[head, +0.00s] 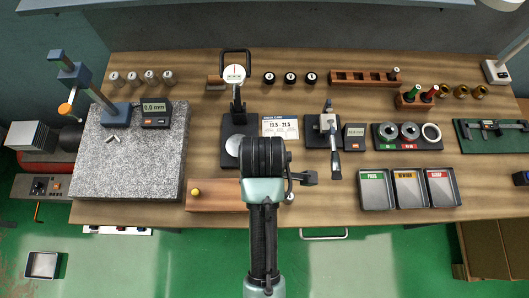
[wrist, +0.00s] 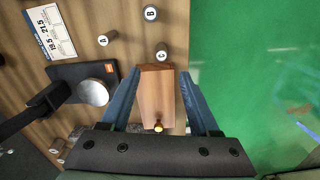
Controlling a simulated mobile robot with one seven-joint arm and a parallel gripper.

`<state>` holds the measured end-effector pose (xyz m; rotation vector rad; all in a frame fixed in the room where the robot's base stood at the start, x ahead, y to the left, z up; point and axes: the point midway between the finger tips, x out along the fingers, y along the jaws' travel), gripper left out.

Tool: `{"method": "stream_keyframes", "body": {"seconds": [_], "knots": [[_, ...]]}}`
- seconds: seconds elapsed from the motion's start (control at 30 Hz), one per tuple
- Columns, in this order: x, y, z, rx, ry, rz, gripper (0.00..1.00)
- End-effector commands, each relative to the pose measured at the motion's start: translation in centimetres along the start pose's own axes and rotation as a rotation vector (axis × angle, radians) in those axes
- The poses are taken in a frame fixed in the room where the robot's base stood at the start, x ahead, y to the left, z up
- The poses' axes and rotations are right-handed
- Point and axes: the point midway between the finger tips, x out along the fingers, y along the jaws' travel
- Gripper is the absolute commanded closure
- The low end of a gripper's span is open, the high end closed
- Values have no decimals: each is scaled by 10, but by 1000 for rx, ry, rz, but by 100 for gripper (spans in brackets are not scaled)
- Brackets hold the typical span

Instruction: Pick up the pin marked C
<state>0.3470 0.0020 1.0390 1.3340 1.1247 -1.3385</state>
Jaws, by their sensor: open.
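The pin marked C (wrist: 161,52) is a small grey cylinder with a white lettered top, standing on the wooden bench top in the wrist view. It is just beyond my open gripper (wrist: 160,73) and roughly in line with the gap between its fingers. Pin B (wrist: 150,13) stands farther up, and pin A (wrist: 103,40) is to the left. Nothing is held. A wooden block (wrist: 156,94) with a brass knob shows between the fingers. In the head view my arm covers this area, and I cannot make out pin C or the fingertips there.
The wooden block (head: 215,196) lies left of my arm. A dial gauge stand (head: 234,75) and a printed card (head: 280,127) are behind it. Three trays (head: 409,190) are to the right. The bench's front edge is close, with green floor (wrist: 245,60) beyond.

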Motion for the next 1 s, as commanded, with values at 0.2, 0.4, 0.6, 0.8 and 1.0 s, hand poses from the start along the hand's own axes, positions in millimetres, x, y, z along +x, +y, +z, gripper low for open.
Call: {"method": "stream_keyframes", "body": {"seconds": [0.2, 0.4, 0.6, 0.8, 1.0], "knots": [[42, -2, 0, 2, -1, -4, 38], [64, 0, 0, 2, 0, 1, 38], [77, -2, 1, 3, 0, -1, 38], [105, -3, 3, 4, 0, 0, 38], [118, -2, 2, 3, 1, 3, 38]]}}
